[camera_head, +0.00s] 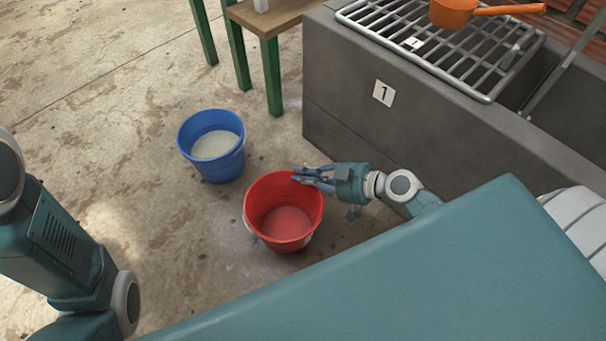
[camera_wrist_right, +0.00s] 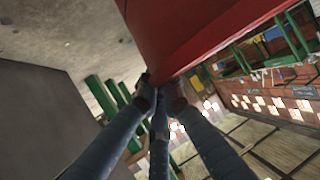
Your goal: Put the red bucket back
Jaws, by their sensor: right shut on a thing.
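The red bucket (camera_head: 284,213) is below the middle of the head view, upright, with its open top facing me. My right gripper (camera_head: 298,176) is shut on its rim at the upper right side. In the right wrist view, my right gripper's fingers (camera_wrist_right: 160,95) meet at the edge of the red bucket (camera_wrist_right: 185,30), which fills the top. I cannot tell whether the bucket's base touches the floor. My left arm shows at the lower left of the head view, but its gripper is out of view.
A blue bucket (camera_head: 211,147) with pale contents stands left of the red one. A grey concrete basin (camera_head: 345,125) marked 1 is at the right, with a metal rack (camera_head: 450,50) and an orange pan (camera_head: 455,12) on top. A green-legged table (camera_head: 272,75) stands behind. Floor at left is clear.

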